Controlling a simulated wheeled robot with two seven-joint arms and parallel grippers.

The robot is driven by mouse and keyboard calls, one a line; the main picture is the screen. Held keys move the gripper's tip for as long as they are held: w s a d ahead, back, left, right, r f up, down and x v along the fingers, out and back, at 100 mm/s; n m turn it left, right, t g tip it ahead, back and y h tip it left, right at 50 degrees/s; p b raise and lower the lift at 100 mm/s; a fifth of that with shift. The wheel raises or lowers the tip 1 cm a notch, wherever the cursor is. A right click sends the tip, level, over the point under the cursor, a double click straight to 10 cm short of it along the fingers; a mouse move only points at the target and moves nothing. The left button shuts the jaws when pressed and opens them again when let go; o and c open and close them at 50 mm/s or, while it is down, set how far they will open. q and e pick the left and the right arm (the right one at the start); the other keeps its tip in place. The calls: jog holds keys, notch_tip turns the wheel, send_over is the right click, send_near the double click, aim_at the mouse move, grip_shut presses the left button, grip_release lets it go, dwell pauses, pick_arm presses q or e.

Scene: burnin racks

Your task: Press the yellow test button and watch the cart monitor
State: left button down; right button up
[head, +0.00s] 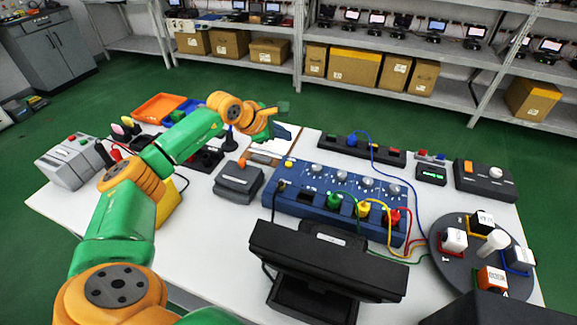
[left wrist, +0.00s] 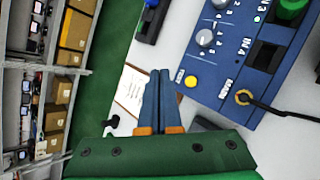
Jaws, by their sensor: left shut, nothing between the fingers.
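The yellow button (left wrist: 190,81) is on the corner of the blue test panel (left wrist: 226,84) in the left wrist view. In the head view the button (head: 289,164) is a small yellow dot at the panel's far left corner (head: 330,196). My left gripper (head: 288,131) is above the table's far side, beyond that corner. Its fingers (left wrist: 160,76) are together and empty, a little left of the button in the wrist view. I cannot tell their height above it. A black monitor-like unit (head: 325,262) stands at the near side; no lit screen shows on it. My right gripper is not in view.
Green, yellow and red plugs with cables sit in the panel's front. A dark grey box (head: 238,180) stands left of the panel. A round dark tray (head: 450,262) with several blocks is at the right. Shelves with cartons (head: 353,68) stand behind, across green floor.

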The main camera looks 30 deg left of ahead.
pick_arm(q)
notch_tip(320, 180, down, 7)
jog(key=b, duration=0.4)
jog(key=shift+b, duration=0.4)
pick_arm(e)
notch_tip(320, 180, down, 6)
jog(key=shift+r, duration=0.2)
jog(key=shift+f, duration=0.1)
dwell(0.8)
pick_arm(q)
jog(key=shift+f+b, duration=0.35)
jog(key=shift+b, duration=0.05)
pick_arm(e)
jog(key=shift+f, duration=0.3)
pick_arm(q)
jog(key=shift+f+b, duration=0.45)
jog(key=shift+f, duration=0.05)
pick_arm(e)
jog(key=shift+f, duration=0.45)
pick_arm(q)
jog(key=shift+r+p, duration=0.7)
jog(key=shift+r, duration=0.2)
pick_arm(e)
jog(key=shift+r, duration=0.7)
pick_arm(q)
jog(key=shift+r, duration=0.1)
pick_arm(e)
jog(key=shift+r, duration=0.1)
